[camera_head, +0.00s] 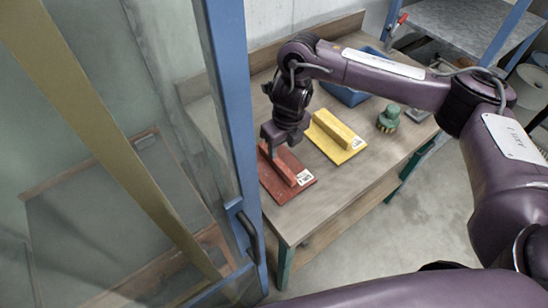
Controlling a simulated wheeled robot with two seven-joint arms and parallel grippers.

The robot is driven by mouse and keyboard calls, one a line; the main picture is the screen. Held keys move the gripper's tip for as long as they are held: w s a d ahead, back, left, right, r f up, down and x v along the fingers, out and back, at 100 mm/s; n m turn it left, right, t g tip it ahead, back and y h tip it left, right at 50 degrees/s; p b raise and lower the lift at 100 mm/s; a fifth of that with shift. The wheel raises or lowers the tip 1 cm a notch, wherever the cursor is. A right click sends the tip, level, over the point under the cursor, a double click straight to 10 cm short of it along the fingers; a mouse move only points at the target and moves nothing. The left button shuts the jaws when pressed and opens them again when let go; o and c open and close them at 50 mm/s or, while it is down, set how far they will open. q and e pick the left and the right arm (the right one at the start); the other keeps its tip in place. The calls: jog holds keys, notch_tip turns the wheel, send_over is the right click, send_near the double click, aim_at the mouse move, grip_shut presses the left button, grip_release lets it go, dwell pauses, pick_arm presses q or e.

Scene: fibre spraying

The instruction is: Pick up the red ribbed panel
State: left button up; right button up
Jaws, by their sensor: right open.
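The red ribbed panel (274,190) lies flat on the wooden table, near its left end. It has a raised red bar across its top and a small white label at its right. My right gripper (272,150) is directly over the far end of the raised bar, pointing down. It is open, and its fingers are at or just above the bar; I cannot tell whether they touch it. My left gripper is not in view.
A yellow panel (325,143) with a raised bar lies just right of the red one. A green round object (388,119) and a blue bin (343,95) stand farther right on the table (335,187). A blue-framed glass door (233,120) stands close on the left.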

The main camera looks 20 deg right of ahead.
aim_at(277, 160)
jog(key=shift+s+a+f, duration=0.1)
jog(key=shift+a+f, duration=0.05)
jog(key=shift+f, duration=0.75)
jog(key=f, duration=0.3)
jog(key=w+f, duration=0.1)
jog(key=shift+a+f, duration=0.2)
jog(key=shift+a, duration=0.2)
jog(key=shift+f, duration=0.25)
jog(key=shift+c, duration=1.3)
jog(key=c, duration=0.7)
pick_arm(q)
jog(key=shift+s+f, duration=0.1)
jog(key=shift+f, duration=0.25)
pick_arm(e)
grip_shut()
jog(key=shift+r, duration=0.15)
